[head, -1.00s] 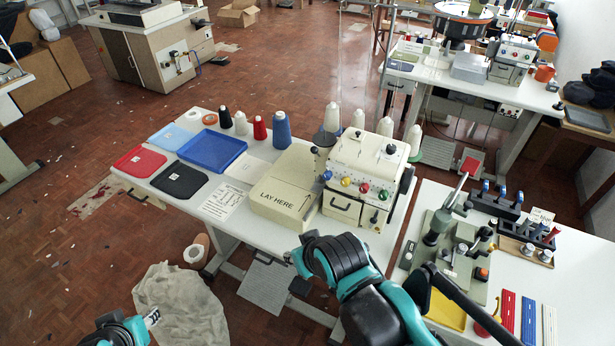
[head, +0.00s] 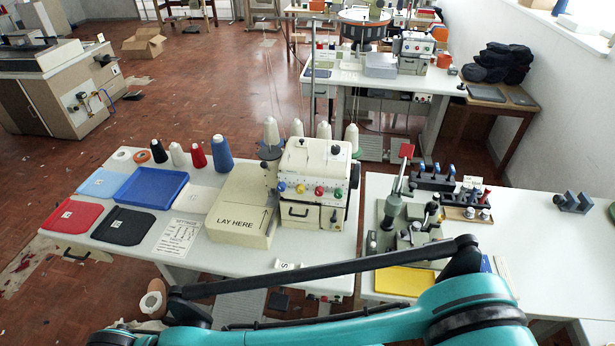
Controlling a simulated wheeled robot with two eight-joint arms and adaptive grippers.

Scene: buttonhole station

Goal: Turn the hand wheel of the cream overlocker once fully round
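The cream overlocker (head: 313,185) stands at the right end of the near left table, with coloured knobs on its front. Its dark hand wheel (head: 354,174) shows on the machine's right side, seen nearly edge-on. The cream LAY HERE bed (head: 238,215) adjoins it on the left. A teal and black arm of mine crosses the bottom of the view, in front of the table. No fingertips of either gripper show, and nothing of mine is seen touching the wheel.
A press-like fixture (head: 396,228) stands on the right table (head: 540,240), across a narrow gap from the overlocker. A blue tray (head: 151,187), thread cones and a red pad (head: 72,216) lie left. A small white S label (head: 288,266) is near the front edge.

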